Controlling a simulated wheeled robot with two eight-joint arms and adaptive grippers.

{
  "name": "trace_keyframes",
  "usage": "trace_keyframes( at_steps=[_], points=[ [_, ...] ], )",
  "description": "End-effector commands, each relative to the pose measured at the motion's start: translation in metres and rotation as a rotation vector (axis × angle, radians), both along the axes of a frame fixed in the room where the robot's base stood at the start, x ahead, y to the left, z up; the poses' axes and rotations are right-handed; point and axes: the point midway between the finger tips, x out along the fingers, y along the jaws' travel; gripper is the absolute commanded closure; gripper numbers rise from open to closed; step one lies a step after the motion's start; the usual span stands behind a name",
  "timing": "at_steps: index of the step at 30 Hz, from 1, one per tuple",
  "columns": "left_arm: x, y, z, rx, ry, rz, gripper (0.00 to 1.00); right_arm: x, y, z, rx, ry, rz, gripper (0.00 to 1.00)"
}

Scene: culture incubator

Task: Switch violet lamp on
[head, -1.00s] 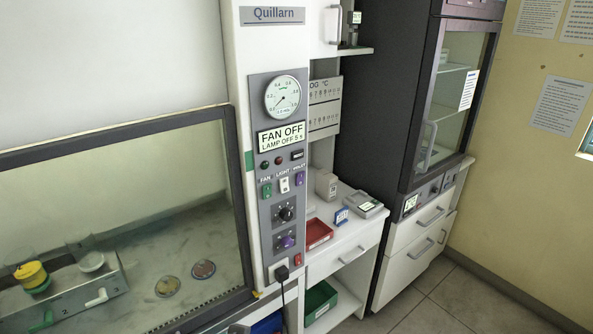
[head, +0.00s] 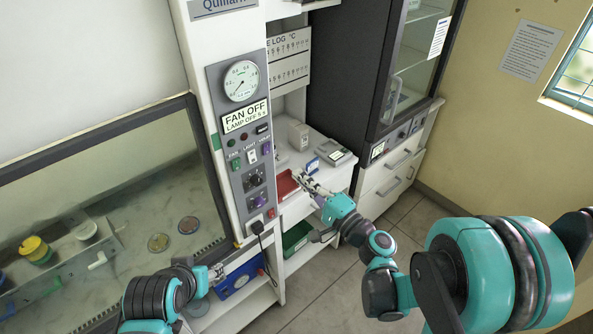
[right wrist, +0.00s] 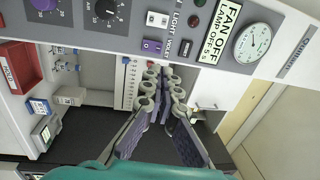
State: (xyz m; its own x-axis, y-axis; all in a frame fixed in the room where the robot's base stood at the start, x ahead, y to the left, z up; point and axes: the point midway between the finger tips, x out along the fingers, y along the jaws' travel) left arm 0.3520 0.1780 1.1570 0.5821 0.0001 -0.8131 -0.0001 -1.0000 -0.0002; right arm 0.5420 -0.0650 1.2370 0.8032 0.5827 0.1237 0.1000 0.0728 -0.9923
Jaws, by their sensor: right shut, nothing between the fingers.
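The violet switch (head: 265,146) is a small purple rocker, rightmost of three switches on the grey control panel (head: 215,92). In the right wrist view the violet switch (right wrist: 152,45) lies beyond my fingertips, with a visible gap. The display (head: 246,116) reads "FAN OFF" and "LAMP OFF 5 s". My right gripper (head: 297,178) is shut and empty, below and right of the violet switch, over the shelf with the red tray. It also shows in the right wrist view (right wrist: 160,76). My left gripper (head: 217,273) is low, near the cabinet's front edge; its fingers are too small to judge.
The white light switch (head: 252,155) and green fan switch (head: 236,163) sit left of the violet one. A black knob (head: 253,180) and a purple knob (head: 258,201) are below.

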Motion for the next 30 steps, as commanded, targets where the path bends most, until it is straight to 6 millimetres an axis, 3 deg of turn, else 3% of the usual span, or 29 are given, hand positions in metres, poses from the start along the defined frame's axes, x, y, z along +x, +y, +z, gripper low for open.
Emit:
trace_keyframes(
  at_steps=[9, 15, 21, 30],
  points=[
    [0.000, 0.000, 0.004, 0.000, 0.000, 0.000, 0.52, 0.056, 0.042, 0.009, -0.001, 0.001, 0.004, 1.00],
    [0.000, 0.000, 0.005, 0.000, 0.000, 0.000, 0.52, 0.080, 0.059, 0.013, -0.001, 0.001, 0.003, 1.00],
    [0.000, 0.000, 0.006, 0.000, 0.000, 0.000, 0.52, 0.090, 0.066, 0.014, -0.001, 0.001, 0.001, 1.00],
    [0.000, 0.000, 0.006, 0.000, 0.000, 0.000, 0.52, 0.091, 0.066, 0.014, -0.001, 0.001, 0.001, 1.00]
  ],
)
